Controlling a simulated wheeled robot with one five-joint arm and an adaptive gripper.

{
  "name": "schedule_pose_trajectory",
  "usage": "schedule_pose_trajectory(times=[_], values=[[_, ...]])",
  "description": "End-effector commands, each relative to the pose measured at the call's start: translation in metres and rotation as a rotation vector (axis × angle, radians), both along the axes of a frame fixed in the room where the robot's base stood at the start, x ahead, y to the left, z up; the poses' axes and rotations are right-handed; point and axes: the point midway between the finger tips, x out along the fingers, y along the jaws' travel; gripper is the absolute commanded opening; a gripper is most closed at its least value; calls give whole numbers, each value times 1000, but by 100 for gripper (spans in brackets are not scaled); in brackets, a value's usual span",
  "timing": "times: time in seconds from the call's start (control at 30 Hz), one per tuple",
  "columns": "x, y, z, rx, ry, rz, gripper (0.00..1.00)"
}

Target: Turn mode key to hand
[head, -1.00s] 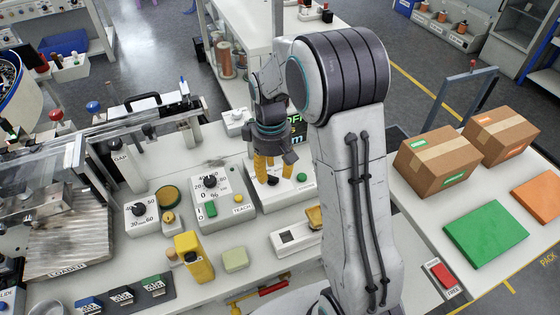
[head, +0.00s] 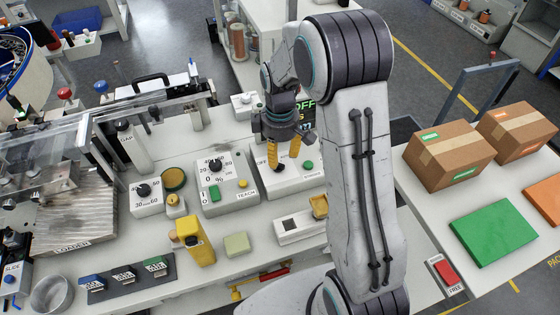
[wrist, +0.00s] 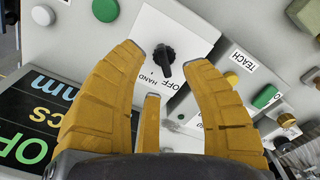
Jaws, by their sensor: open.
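The mode key (wrist: 163,58) is a small black knob on a white panel in the wrist view, with the labels OFF and HAND printed beside it. Its exact pointing direction is hard to tell. My gripper (wrist: 160,75) has yellow ribbed fingers, spread open around the key's place in view, with no contact visible. In the head view my gripper (head: 282,166) points down over the white control box (head: 262,186), its fingertips close to the key, which they partly hide.
A green button (head: 308,165) sits on the same box, right of my gripper. The TEACH box (head: 224,207) with a dial stands to its left. A display (head: 304,112) is behind my gripper.

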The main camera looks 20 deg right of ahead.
Motion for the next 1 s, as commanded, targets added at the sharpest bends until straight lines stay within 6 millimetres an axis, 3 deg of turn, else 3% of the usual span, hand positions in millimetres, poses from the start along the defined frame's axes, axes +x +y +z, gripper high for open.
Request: schedule_pose_trajectory(times=[0.33,0.77,1.0], values=[[0,0,-34,0,1,-1,42],[0,0,-39,0,0,-2,46],[0,0,-39,0,0,-2,24]])
